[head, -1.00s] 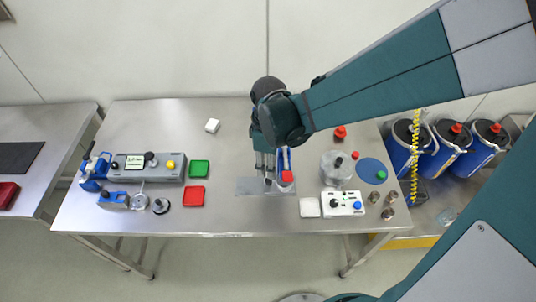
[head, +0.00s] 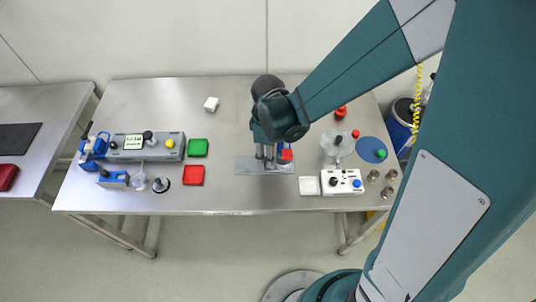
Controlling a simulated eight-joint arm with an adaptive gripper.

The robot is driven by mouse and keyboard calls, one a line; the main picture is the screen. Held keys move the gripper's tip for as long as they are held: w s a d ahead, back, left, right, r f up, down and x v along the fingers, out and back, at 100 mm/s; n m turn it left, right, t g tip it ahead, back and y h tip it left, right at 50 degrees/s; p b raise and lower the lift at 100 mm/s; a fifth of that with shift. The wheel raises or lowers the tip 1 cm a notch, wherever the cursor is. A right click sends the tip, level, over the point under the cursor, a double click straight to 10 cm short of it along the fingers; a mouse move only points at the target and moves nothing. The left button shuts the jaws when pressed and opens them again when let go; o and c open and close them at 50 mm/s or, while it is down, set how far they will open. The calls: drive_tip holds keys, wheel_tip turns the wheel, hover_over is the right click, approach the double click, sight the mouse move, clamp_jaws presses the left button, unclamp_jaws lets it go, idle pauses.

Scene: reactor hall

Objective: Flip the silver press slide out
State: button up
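My gripper (head: 266,160) points down over a flat grey metal plate (head: 246,171) near the front middle of the table. Its fingers are small and close to the device there, so I cannot tell whether they are open, shut or touching it. A blue device with a red part (head: 286,155) stands at the plate, directly right of the fingers and partly hidden by my gripper. A silver slide cannot be made out separately; it may be hidden by the fingers. Another blue device (head: 92,147) stands at the table's left end.
Left are a grey console (head: 147,147), a green tray (head: 198,148) and a red tray (head: 193,175). Right are a white control box (head: 342,182), a clear vessel (head: 335,148) and a blue disc (head: 370,148). A white block (head: 211,103) lies behind. The back middle is mostly clear.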

drive_tip(key=shift+f, duration=0.4)
clamp_jaws()
drive_tip(key=shift+a, duration=0.45)
drive_tip(key=a+b, duration=0.2)
drive_tip(key=a, duration=0.7)
drive_tip(key=shift+a+b, duration=0.25)
drive_tip(key=shift+b, duration=0.1)
unclamp_jaws()
drive_tip(key=shift+a, duration=0.2)
drive_tip(key=shift+d, duration=0.15)
